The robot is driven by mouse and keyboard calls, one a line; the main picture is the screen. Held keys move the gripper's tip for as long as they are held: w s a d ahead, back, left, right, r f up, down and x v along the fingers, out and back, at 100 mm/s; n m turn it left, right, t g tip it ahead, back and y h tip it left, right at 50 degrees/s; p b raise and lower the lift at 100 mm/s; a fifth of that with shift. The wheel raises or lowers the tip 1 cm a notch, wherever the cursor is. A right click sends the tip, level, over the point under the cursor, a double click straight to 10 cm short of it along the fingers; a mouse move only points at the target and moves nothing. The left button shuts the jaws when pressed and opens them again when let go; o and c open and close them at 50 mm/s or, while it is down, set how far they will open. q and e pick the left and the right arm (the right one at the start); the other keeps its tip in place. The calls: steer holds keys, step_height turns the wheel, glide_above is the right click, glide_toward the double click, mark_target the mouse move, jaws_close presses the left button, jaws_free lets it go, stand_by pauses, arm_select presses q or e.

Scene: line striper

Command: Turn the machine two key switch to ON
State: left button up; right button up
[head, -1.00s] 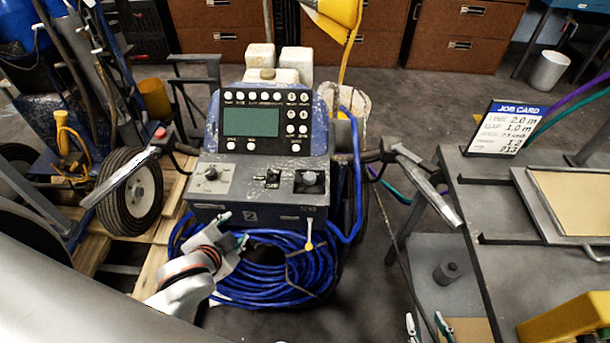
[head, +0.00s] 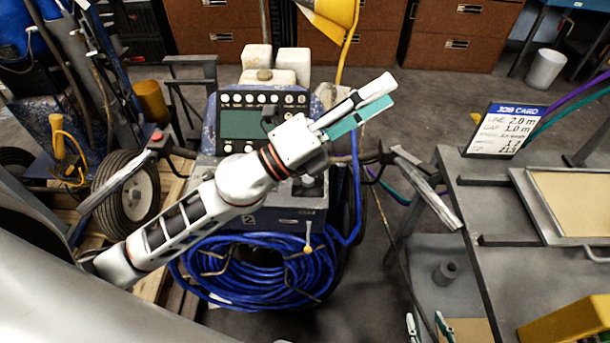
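Machine two, the blue striper with a "2" plate (head: 250,221), stands in the middle with a dark display panel (head: 240,123). My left arm crosses its lower control box (head: 290,215) and hides most of the switches there, including any key switch. A dark knob (head: 312,186) shows partly at the right of the box. My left gripper (head: 378,97) points up and right, above the panel's right side. Its fingers look close together from this side, with nothing seen between them; their gap is unclear. My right gripper (head: 427,326) shows only its two separated fingertips at the bottom edge.
Handlebars (head: 425,185) stick out on both sides of the machine. A blue hose coil (head: 265,270) hangs below the box. A grey bench (head: 500,215) with a job card (head: 505,130) stands at the right. A wheeled machine (head: 130,195) is at the left.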

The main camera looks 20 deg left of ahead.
arm_select(q)
steer(key=s+d+f+m+g+h, duration=0.1)
steer(key=s+d+f+m+g, duration=0.2)
steer(key=d+f+m+g, duration=0.45)
steer(key=m+g+y, duration=0.5)
steer(key=m+y, duration=0.1)
steer(key=y, duration=0.9)
glide_toward(307, 179)
steer(key=f, duration=0.2)
steer(key=shift+t, duration=0.25)
steer(key=x, duration=0.6)
steer(key=shift+w+d+f, duration=0.1)
steer(key=shift+d+f, duration=0.15)
steer(key=shift+d, duration=0.15)
steer(key=c, duration=1.1)
